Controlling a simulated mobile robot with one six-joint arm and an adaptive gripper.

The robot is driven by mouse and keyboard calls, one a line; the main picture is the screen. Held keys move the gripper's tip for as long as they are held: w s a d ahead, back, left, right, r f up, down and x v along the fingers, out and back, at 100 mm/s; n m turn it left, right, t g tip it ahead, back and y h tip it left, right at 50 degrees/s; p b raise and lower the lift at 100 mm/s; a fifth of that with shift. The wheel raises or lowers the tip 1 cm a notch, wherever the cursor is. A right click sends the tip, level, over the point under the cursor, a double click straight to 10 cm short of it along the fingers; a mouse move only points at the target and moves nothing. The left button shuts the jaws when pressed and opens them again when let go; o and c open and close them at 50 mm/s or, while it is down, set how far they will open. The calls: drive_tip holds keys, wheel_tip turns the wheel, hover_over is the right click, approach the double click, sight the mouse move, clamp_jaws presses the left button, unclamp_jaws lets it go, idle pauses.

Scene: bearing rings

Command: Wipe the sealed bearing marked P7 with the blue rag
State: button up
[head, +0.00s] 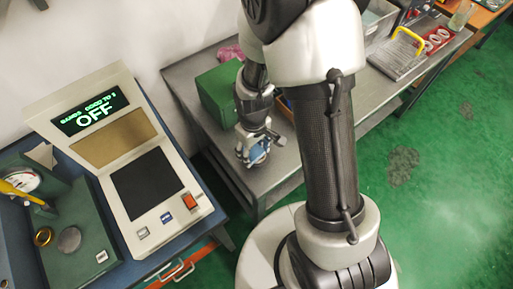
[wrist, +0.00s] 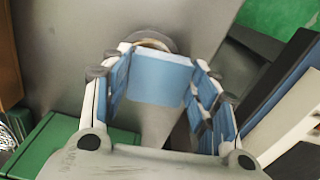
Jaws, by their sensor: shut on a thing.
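My gripper (head: 256,150) is low over the grey metal bench (head: 187,85) in the head view. In the wrist view my gripper (wrist: 160,85) is shut on a blue rag (wrist: 160,80), which spans between its fingers. A round metal bearing (wrist: 152,40) shows just beyond the rag's far edge, partly covered by it. No P7 mark is readable there, and I cannot tell whether the rag touches the bearing.
A green box (head: 220,95) stands on the bench beside my gripper, with a pink cloth (head: 230,53) behind it. A device with an OFF display (head: 95,112) stands at left.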

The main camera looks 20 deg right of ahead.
sight(263, 149)
drive_tip(key=shift+d, duration=0.15)
drive_tip(key=shift+w+d+f, duration=0.1)
drive_tip(key=shift+w+d, duration=0.15)
drive_tip(key=shift+d, duration=0.4)
drive_tip(key=shift+w+d, duration=0.2)
drive_tip(key=shift+d, duration=0.4)
drive_tip(key=shift+s+a, duration=0.1)
drive_tip(key=shift+s+a, duration=0.35)
drive_tip(key=shift+a, duration=0.25)
drive_tip(key=shift+s+a, duration=0.3)
drive_tip(key=shift+a, duration=0.3)
drive_tip(key=shift+d, duration=0.15)
drive_tip(key=shift+w+d, duration=0.25)
drive_tip(key=shift+d, duration=0.4)
drive_tip(key=shift+w+d, duration=0.2)
drive_tip(key=shift+d, duration=0.4)
